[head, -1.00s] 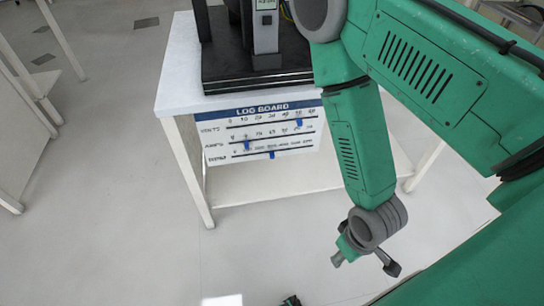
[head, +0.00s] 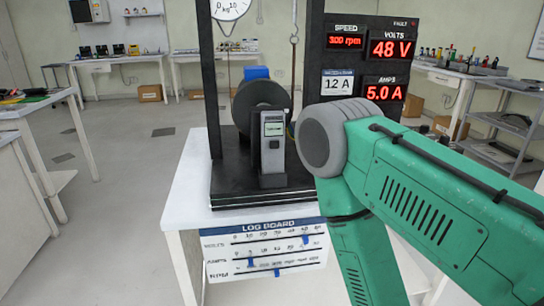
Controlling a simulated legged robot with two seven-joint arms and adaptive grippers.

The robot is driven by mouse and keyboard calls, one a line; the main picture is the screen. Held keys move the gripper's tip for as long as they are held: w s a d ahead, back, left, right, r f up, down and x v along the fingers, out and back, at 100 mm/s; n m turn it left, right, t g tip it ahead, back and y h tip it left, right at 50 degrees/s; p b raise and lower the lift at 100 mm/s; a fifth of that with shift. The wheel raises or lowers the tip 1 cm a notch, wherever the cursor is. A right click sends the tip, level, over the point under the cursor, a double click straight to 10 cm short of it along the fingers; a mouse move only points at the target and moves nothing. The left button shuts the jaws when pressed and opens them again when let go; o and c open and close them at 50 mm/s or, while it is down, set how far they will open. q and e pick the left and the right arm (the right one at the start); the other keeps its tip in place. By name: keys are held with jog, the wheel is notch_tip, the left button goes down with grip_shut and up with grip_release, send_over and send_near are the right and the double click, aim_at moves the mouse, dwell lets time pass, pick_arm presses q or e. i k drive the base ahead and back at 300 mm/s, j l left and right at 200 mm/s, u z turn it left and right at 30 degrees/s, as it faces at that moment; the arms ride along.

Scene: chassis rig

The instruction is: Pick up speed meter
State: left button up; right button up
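The speed meter appears to be the grey handheld device (head: 272,148) with a small lit screen. It stands upright on the black base (head: 235,190) of the rig, in front of a dark round wheel or motor (head: 258,98). My green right arm comes in from the right and passes close to the right of the meter. Its gripper is below the picture edge and hidden. My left gripper is not in view.
The rig stands on a white table (head: 185,190) with a log board (head: 265,250) on its front edge. A dial (head: 230,6) hangs above. Floor at left is clear.

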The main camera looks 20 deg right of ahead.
aim_at(273, 122)
jog(key=z, duration=0.95)
